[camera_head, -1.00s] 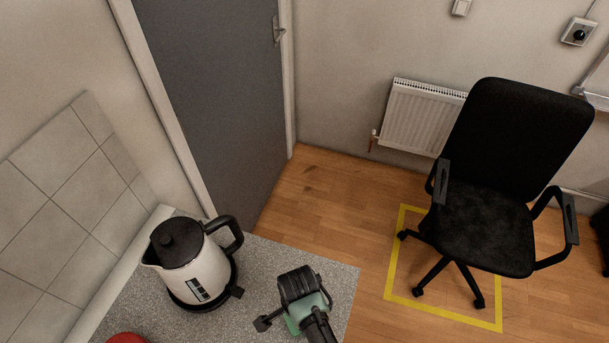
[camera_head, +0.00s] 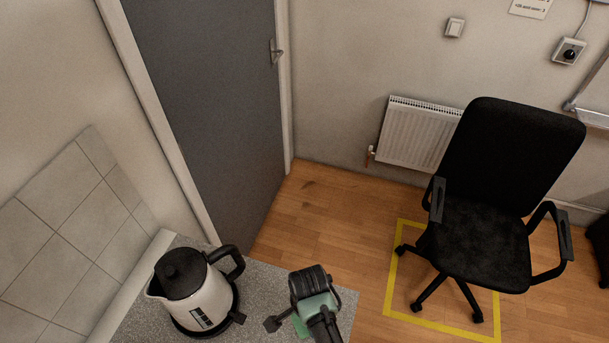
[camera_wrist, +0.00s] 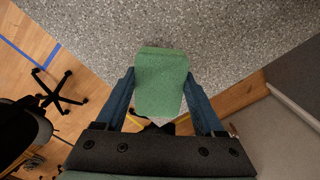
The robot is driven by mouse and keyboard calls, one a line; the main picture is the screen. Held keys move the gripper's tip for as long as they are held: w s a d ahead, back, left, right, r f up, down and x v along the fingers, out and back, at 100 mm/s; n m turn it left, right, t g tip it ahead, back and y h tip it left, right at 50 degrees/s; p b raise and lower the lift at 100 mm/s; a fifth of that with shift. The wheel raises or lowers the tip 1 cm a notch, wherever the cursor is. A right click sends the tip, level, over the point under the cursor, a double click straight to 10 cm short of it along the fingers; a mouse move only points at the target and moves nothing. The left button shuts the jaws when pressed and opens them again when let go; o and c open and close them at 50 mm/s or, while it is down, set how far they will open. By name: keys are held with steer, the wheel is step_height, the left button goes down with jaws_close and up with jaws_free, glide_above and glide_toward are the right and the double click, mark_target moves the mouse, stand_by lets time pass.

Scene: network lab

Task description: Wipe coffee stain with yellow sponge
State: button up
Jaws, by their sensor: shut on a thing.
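A green sponge (camera_wrist: 161,82) is held between the two blue fingers of my gripper (camera_wrist: 160,85) in the wrist view; no yellow sponge shows. The sponge is over the grey speckled counter (camera_wrist: 200,25), near its edge; I cannot tell if it touches the surface. In the head view my arm's end is at the bottom, right of the kettle, and a bit of green (camera_head: 302,328) shows beside it. No coffee stain is clearly visible; the patch under the sponge is hidden.
A white and black kettle (camera_head: 192,290) stands on the counter, left of my arm. A tiled splashback (camera_head: 75,230) is at the left. Beyond the counter are a grey door (camera_head: 210,110), a radiator (camera_head: 418,133) and a black office chair (camera_head: 510,180) on wooden floor.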

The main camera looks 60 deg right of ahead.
steer(key=r, duration=0.1)
steer(key=p, duration=0.1)
steer(key=r+p, duration=0.1)
steer(key=shift+d+r, duration=0.25)
steer(key=shift+r, duration=0.1)
steer(key=shift+a+r, duration=0.15)
steer(key=shift+r, duration=0.2)
steer(key=shift+f, duration=0.1)
stand_by(0.3)
